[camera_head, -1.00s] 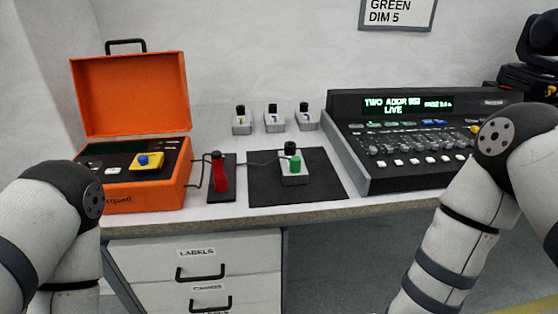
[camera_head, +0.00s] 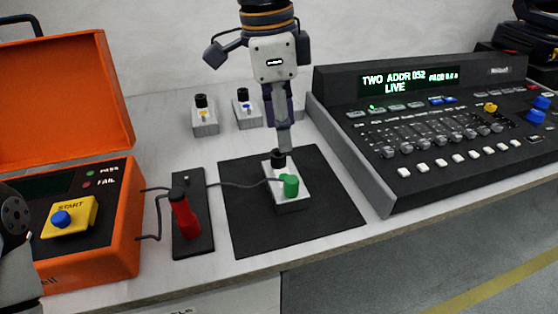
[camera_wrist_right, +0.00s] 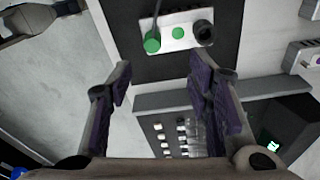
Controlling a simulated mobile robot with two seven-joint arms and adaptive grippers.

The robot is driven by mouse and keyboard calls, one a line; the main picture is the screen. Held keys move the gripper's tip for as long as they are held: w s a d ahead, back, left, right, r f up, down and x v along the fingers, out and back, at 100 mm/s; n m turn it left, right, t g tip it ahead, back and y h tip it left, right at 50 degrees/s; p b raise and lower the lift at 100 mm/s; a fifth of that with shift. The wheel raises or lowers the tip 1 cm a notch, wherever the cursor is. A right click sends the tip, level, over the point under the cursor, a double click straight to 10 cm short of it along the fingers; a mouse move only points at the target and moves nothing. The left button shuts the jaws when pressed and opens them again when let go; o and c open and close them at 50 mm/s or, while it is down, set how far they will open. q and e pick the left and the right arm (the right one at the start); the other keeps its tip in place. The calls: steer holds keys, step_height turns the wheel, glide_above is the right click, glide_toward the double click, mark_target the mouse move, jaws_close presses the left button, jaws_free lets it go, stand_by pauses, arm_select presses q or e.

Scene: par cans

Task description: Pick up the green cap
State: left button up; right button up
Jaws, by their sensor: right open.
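The green cap (camera_head: 290,186) sits on the near right part of a small pale block (camera_head: 287,204) on the black mat. A dark cord leads to it. In the right wrist view the green cap (camera_wrist_right: 152,43) is at the left end of the block, with a green dot and a black knob (camera_wrist_right: 203,32) beside it. My right gripper (camera_head: 283,140) points down just behind the block, above the black knob, apart from the cap. Its open, empty fingers (camera_wrist_right: 160,85) show in the right wrist view.
A red-handled tool (camera_head: 184,218) on a dark plate stands left of the black mat (camera_head: 250,238). Further left is an orange case (camera_head: 80,95); right is a lighting console (camera_head: 440,130). Small blocks (camera_head: 204,118) stand behind. The mat around the pale block is clear.

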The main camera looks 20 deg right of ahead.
mark_target(292, 179)
steer(key=f, duration=0.3)
steer(key=s+d+f, duration=0.1)
steer(key=f, duration=0.7)
steer(key=shift+s+d+f, duration=0.15)
steer(key=shift+s+d, duration=0.1)
jaws_close()
